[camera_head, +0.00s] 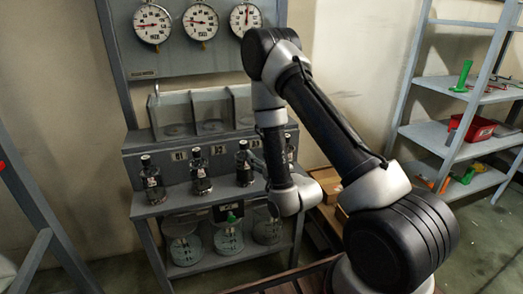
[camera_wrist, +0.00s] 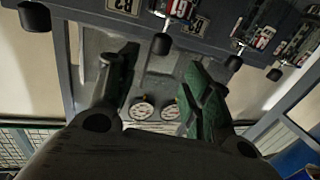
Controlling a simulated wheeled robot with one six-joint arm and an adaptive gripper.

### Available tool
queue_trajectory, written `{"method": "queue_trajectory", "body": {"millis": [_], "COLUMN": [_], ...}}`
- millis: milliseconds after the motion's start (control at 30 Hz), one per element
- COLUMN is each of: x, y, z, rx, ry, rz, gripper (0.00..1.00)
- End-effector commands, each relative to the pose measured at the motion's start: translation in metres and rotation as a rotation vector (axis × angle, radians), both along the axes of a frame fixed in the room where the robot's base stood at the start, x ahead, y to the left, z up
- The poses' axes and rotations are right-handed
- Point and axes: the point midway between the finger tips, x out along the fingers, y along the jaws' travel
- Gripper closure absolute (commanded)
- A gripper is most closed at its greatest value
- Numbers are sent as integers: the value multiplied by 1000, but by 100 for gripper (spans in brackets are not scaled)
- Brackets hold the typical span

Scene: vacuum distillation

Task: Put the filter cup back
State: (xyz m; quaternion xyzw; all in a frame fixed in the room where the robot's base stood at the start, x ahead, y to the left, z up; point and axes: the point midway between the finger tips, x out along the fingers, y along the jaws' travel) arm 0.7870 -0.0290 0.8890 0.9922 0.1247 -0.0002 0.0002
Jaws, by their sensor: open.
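I cannot identify the filter cup with certainty. Clear round vessels (camera_head: 186,250) stand on the lower shelf of the grey bench (camera_head: 225,262), and a small green piece (camera_head: 231,218) shows above the middle one. My gripper (camera_head: 257,160) is by the bench front, near the dark bottles, partly hidden by my wrist. In the wrist view my gripper (camera_wrist: 158,88) is open, with its two fingers well apart and nothing visible between them. A green shape (camera_wrist: 200,98) shows at the right finger; I cannot tell whether it is part of the finger.
Several dark bottles (camera_head: 152,181) stand along the bench ledge, close to my gripper. Clear open bins (camera_head: 210,112) sit above them, under round gauges (camera_head: 201,22). A shelf rack (camera_head: 440,135) with a red bin (camera_head: 473,129) is at right. Boxes (camera_head: 327,182) lie behind my arm.

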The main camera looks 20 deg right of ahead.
Motion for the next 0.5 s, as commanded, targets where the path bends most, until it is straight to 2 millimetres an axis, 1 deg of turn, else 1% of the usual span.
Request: {"method": "queue_trajectory", "body": {"millis": [133,267,367,433,500], "x": [-3,7,20,27,28], "y": [-1,-3,-9,-17,-26], "z": [1,12,32,52,72], "rx": [0,-11,-32,-51,-71], "ry": [0,30,101,172,254], "rz": [0,-8,-24,-41,-59], "gripper": [51,51,51,51,51]}}
